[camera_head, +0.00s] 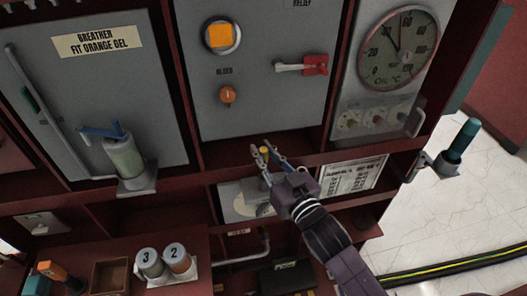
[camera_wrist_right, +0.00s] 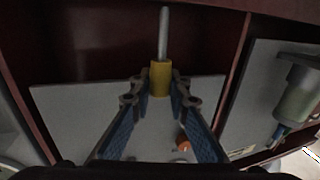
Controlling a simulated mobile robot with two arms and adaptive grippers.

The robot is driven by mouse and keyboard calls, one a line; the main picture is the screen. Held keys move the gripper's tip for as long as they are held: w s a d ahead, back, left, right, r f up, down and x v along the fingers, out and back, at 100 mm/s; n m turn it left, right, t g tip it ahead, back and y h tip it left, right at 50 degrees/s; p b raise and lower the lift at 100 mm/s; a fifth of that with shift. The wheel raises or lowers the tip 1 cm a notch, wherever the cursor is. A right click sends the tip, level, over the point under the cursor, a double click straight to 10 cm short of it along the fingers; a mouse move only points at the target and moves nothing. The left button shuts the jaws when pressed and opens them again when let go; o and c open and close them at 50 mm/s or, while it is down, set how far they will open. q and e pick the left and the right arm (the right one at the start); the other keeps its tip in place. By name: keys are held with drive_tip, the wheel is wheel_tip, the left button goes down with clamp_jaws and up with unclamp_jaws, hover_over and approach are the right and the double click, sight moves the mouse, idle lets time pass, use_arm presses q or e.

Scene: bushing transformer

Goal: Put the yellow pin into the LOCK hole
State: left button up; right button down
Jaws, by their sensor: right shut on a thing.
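My right gripper (camera_head: 265,152) is in front of the lower edge of the middle grey panel, its arm coming up from the lower right. It is shut on the yellow pin (camera_wrist_right: 160,78). In the right wrist view the pin's yellow head sits between the fingertips and its thin grey shaft (camera_wrist_right: 164,32) points away from the gripper. In the head view only a bit of the yellow head (camera_head: 265,150) shows. The pin touches nothing else that I can make out. No hole marked LOCK is readable in either view. My left gripper is not in view.
A round gauge (camera_head: 398,48) is at upper right. Two numbered cylinders (camera_head: 150,263) stand lower left, beside a small open box (camera_head: 109,276).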

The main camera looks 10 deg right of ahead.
drive_tip(key=shift+p, duration=0.4)
idle(0.5)
drive_tip(key=shift+f+b, duration=1.95)
drive_tip(key=shift+f, duration=0.85)
drive_tip(key=c, duration=1.8)
unclamp_jaws()
drive_tip(key=shift+o, duration=0.2)
drive_tip(key=shift+s, duration=0.1)
drive_tip(key=v, duration=1.2)
